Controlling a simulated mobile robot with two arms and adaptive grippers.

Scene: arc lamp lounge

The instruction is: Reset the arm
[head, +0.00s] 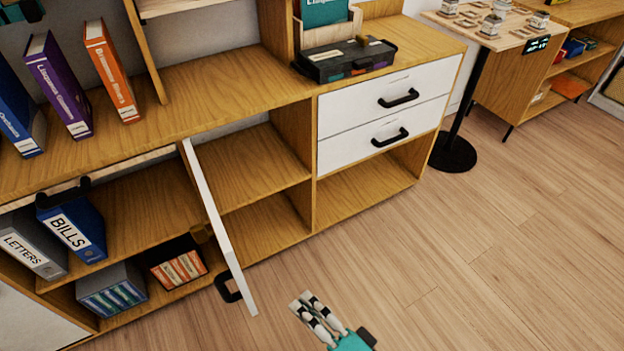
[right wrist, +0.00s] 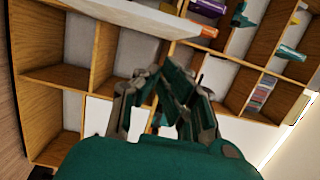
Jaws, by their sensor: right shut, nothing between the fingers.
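My right gripper (head: 303,300) is at the bottom middle of the head view, over bare floor, shut and empty. Its teal body and grey fingers also fill the middle of the right wrist view (right wrist: 165,85), with the fingers together. A dark and teal part at the top left edge of the head view looks like part of my left arm or gripper; its fingers cannot be made out. The open white cabinet door (head: 217,225) stands to the left of my right gripper, apart from it.
The wooden shelf unit (head: 225,85) holds binders, among them a blue BILLS binder (head: 72,228), and a dark toolbox (head: 345,58). Two white drawers (head: 365,105) are closed. A small table (head: 470,25) on a black post stands at the back right. The floor (head: 480,250) at right is clear.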

